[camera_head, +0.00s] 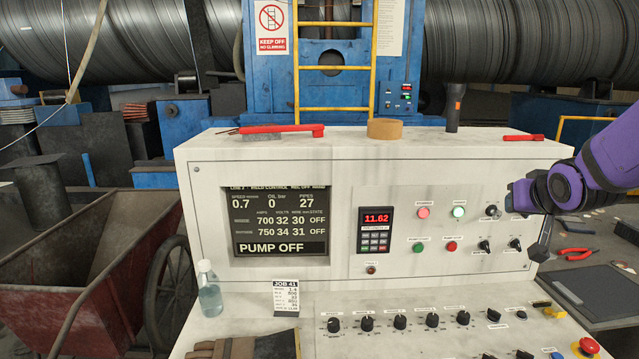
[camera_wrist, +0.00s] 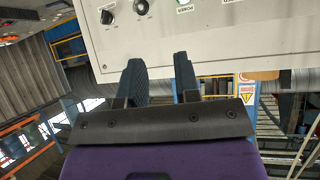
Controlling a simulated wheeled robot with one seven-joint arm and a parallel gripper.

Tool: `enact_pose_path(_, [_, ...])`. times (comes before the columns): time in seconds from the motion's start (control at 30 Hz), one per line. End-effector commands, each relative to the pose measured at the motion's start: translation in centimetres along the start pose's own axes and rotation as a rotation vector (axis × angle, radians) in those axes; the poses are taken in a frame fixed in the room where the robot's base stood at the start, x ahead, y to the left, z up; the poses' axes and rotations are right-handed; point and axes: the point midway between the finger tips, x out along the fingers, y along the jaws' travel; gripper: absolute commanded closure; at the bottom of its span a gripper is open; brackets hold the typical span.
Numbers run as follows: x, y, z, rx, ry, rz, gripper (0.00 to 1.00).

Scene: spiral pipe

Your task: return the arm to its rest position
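My gripper shows in the wrist view (camera_wrist: 158,62) with its two dark fingers apart and nothing between them. In the head view, my purple arm comes in from the right, and its dark end is in front of the right end of the white control console (camera_head: 340,165). The gripper is near the black selector knobs (camera_head: 484,246) on the console face. I cannot tell how far it is from the panel. In the wrist view, the console panel (camera_wrist: 240,45) fills the top, beyond the fingertips.
Red-handled pliers (camera_head: 575,254) and a dark flat panel (camera_head: 590,293) are at the right. A red tool (camera_head: 280,129), a tape roll (camera_head: 384,129) and a dark upright cylinder (camera_head: 454,108) are on the console top. A red cart (camera_head: 110,260) is beyond.

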Motion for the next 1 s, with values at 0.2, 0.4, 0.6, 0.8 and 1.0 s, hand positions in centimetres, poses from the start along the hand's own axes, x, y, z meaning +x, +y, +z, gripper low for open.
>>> enact_pose_path(0.2, [-7.1, -1.8, 1.1, -0.048, -0.125, 0.032, 0.7])
enact_pose_path(0.4, [-13.6, -3.1, 3.6, -0.078, -0.255, 0.021, 0.7])
enact_pose_path(0.6, [-20.1, -4.2, 6.9, -0.108, -0.387, -0.033, 0.7])
enact_pose_path(0.8, [-24.3, -4.6, 9.7, -0.135, -0.483, -0.093, 0.7])
enact_pose_path(1.0, [-25.6, -4.7, 10.6, -0.145, -0.517, -0.114, 0.7])
